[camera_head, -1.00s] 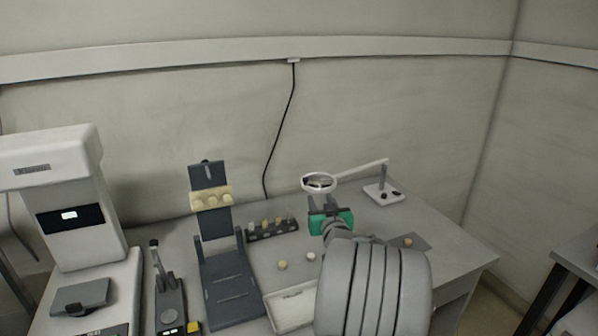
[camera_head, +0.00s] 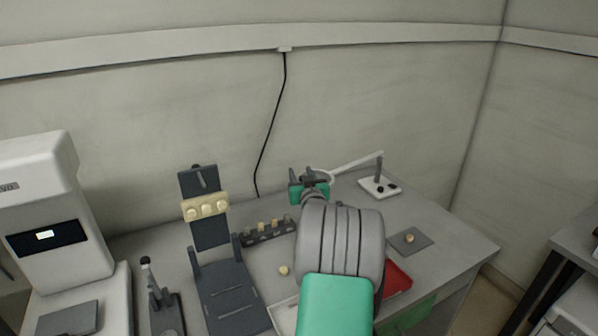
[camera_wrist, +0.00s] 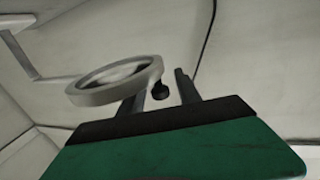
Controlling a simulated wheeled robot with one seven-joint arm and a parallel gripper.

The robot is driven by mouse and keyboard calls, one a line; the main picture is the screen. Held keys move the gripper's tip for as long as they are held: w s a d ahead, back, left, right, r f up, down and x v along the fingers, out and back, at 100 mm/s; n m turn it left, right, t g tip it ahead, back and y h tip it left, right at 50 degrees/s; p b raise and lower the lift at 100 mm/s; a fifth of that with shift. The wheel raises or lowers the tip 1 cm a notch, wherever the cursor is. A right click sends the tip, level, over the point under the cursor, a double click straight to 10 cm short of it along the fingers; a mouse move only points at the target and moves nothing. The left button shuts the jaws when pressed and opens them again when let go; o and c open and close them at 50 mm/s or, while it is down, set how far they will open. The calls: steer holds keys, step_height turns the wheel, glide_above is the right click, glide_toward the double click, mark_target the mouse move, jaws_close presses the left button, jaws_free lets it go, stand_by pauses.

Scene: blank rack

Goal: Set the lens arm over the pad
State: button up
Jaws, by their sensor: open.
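The lens arm (camera_head: 352,165) is a thin white bar running left from a post on a white base (camera_head: 380,187). Its round lens ring is partly hidden behind my gripper (camera_head: 309,174) in the head view. In the wrist view the white lens ring (camera_wrist: 113,83) is close, with a small black knob (camera_wrist: 160,91) on its side. My gripper (camera_wrist: 158,93) is open there, and the knob appears between its two fingers; contact cannot be told. The pad (camera_head: 421,247) is a flat dark grey square at the right, with a small tan piece on it. The ring is left of the pad.
A dark rack (camera_head: 268,233) with several small pieces stands left of my gripper. A loose tan piece (camera_head: 284,270) lies on the table. A dark stand (camera_head: 225,290) and a white machine (camera_head: 42,190) are further left. A red item (camera_head: 398,277) shows beside my arm.

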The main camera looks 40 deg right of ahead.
steer(key=shift+w+d, duration=0.2)
steer(key=shift+w, duration=0.15)
jaws_close()
stand_by(1.2)
